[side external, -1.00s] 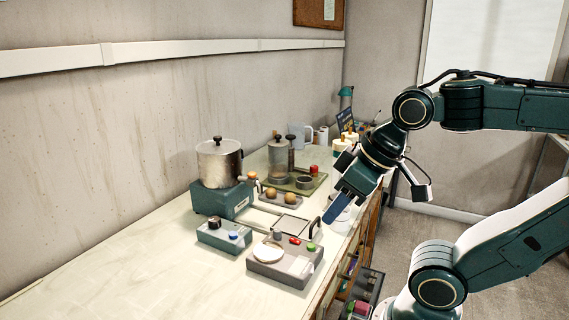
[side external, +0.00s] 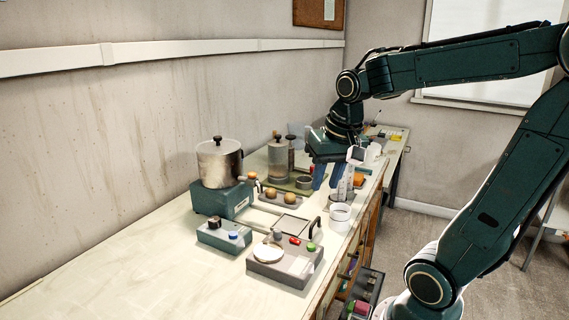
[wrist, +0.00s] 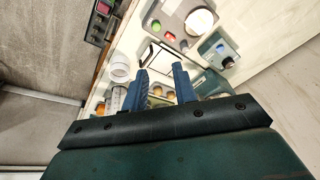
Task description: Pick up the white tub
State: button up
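The white tub (side external: 340,213) is a short round cup standing upright near the front edge of the bench, behind the grey box. It also shows in the wrist view (wrist: 119,67), left of my fingers. My gripper (side external: 327,183) points down over the bench, behind and above the tub in the side view and apart from it. Its two blue fingers stand apart with nothing held between them, as the wrist view also shows (wrist: 160,73).
A grey box (side external: 284,262) with buttons and a white disc stands in front of the tub. A metal pot (side external: 219,162) sits on a teal base at left. Two brown round things (side external: 280,196) lie in a tray. The bench's near left is bare.

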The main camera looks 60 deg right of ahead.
jog(key=d+f+m+g, duration=0.25)
jog(key=d+m, duration=0.35)
jog(key=d, duration=0.4)
jog(key=m+y, duration=0.1)
jog(key=m, duration=0.3)
send_over(350, 211)
notch_tip(350, 211, down, 4)
jog(key=shift+f, duration=4.3)
jog(key=shift+d+f, duration=0.1)
jog(key=shift+f, duration=2.5)
grip_shut()
